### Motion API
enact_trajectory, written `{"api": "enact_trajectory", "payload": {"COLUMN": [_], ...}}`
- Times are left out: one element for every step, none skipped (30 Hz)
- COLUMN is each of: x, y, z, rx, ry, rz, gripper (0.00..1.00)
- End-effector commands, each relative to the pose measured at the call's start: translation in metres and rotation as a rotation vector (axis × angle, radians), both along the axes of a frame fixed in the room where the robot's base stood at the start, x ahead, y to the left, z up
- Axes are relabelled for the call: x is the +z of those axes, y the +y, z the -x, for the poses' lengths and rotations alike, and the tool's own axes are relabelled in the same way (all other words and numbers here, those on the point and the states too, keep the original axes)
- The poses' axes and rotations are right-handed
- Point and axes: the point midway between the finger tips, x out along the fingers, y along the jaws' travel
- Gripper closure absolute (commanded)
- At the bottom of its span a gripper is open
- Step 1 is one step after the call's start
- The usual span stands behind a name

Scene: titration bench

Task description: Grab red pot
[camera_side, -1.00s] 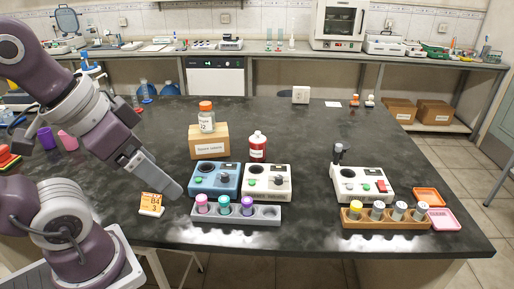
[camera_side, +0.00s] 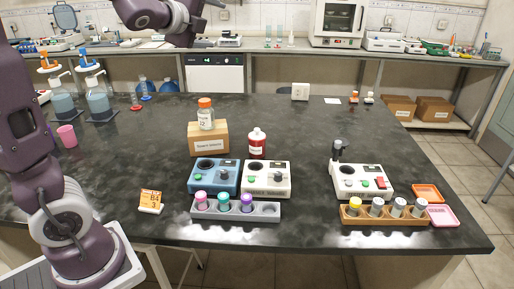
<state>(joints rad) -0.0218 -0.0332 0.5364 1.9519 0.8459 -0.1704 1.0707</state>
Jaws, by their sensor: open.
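The closest match to the red pot is a small red bottle (camera_side: 257,144) with a white label. It stands upright on the dark bench, just behind the white device and right of a cardboard box. Nothing touches it from above. My arm is raised; its upper links cross the top edge of the side view at left of centre. My gripper itself is beyond the frame, so its fingers cannot be seen.
A white device (camera_side: 266,179) and a blue device (camera_side: 214,177) stand before the bottle, with a grey vial rack (camera_side: 270,218) in front. The box (camera_side: 209,147) carries an orange-capped jar (camera_side: 206,116). Bench right of the bottle is clear up to another device (camera_side: 361,184).

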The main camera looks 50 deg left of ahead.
Motion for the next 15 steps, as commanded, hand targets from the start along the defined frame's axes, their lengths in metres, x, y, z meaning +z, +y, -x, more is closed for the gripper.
{"api": "enact_trajectory", "payload": {"x": [-0.005,-0.007,-0.013,-0.018,-0.025,-0.035,-0.043,-0.052,-0.064,-0.074,-0.085,-0.099,-0.112,-0.132,-0.153], "y": [0.009,0.011,0.013,0.013,0.013,0.011,0.010,0.007,0.005,0.002,-0.001,-0.004,-0.007,-0.007,-0.007], "z": [-0.016,-0.025,-0.035,-0.041,-0.047,-0.052,-0.055,-0.058,-0.059,-0.060,-0.059,-0.057,-0.054,-0.053,-0.053], "rx": [-0.071,-0.125,-0.199,-0.255,-0.311,-0.386,-0.444,-0.504,-0.585,-0.648,-0.713,-0.802,-0.869,-0.859,-0.852], "ry": [0.043,0.067,0.103,0.130,0.156,0.191,0.217,0.241,0.272,0.293,0.314,0.339,0.356,0.354,0.352], "rz": [-0.165,-0.272,-0.407,-0.503,-0.592,-0.703,-0.781,-0.855,-0.948,-1.013,-1.075,-1.153,-1.202,-1.182,-1.175], "gripper": [0.20,0.20,0.20,0.20,0.20,0.20,0.20,0.20,0.20,0.20,0.20,0.20,0.20,0.20,0.20]}}
